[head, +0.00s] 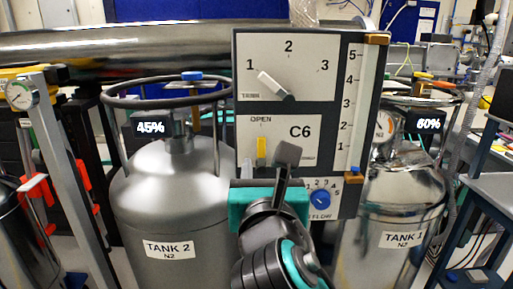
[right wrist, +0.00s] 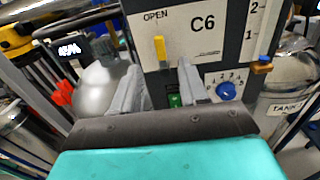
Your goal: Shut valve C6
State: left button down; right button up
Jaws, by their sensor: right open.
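Valve C6 is on the grey control panel (head: 333,130), on a white plate (head: 300,127) marked OPEN and C6. Its yellow lever (head: 262,150) stands upright below the word OPEN. The lever also shows in the right wrist view (right wrist: 160,48). My right gripper (head: 287,158) is in front of the panel's lower part, hiding the lower part of the plate. In the right wrist view my right gripper (right wrist: 160,82) is open, its fingers below and to either side of the lever. A small green part (right wrist: 175,100) shows between the fingers. My left gripper is not in view.
Above C6 is a selector (head: 276,86) marked 1, 2, 3, its white end toward 1. A blue flow knob (head: 320,198) sits close at the lower right. A slider scale (head: 362,110) runs along the right edge. Tank 2 (head: 170,205) and Tank 1 (head: 385,215) flank the panel.

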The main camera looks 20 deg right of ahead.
aim_at(261, 144)
jog(key=b+x, duration=0.1)
jog(key=x, duration=0.9)
jog(key=shift+w+f, duration=0.1)
jog(key=shift+w, duration=0.05)
grip_shut()
